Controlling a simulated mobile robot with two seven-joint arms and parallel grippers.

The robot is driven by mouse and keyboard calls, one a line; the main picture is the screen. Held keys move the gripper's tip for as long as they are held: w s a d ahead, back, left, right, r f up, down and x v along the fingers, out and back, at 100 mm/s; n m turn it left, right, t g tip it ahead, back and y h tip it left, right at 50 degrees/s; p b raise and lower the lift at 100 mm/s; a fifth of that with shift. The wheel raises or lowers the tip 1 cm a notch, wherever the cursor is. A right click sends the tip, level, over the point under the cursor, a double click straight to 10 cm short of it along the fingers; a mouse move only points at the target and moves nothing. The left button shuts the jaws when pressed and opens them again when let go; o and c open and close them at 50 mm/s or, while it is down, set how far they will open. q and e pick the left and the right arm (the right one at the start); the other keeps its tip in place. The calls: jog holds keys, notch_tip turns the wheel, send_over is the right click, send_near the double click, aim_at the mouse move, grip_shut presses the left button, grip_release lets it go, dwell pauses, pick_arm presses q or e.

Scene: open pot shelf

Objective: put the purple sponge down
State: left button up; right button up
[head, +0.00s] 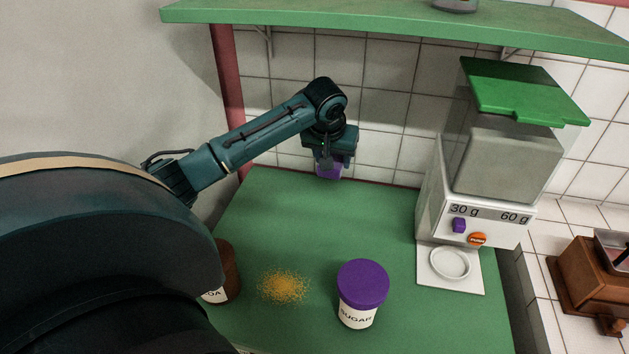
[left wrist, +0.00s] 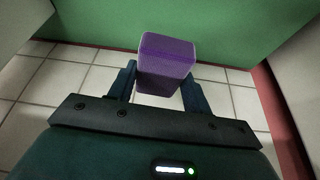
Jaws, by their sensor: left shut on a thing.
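The purple sponge (head: 329,170) is a small block held in my left gripper (head: 329,158), near the back edge of the green counter (head: 240,228). In the left wrist view the sponge (left wrist: 166,65) sits between the two fingers of the left gripper (left wrist: 165,88), and its far end reaches over the green surface. Whether its underside touches the counter cannot be told. My right gripper is not in view.
A scatter of yellow-brown crumbs (head: 284,286) lies at the front. A sugar jar (head: 362,292) with a purple lid stands to its right, a partly hidden brown jar (head: 232,270) to its left. A dispenser (head: 475,205) stands at the right. A green shelf (head: 400,27) hangs above. The counter's back middle is clear.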

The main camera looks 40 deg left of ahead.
pick_arm(q)
jog(key=shift+n, duration=0.5)
jog(key=a+f, duration=0.4)
jog(key=f, duration=0.1)
jog(key=w+a+f, duration=0.1)
jog(key=a+f, duration=0.1)
jog(key=shift+f, duration=0.8)
notch_tip(320, 180, down, 2)
jog(key=shift+f, duration=0.45)
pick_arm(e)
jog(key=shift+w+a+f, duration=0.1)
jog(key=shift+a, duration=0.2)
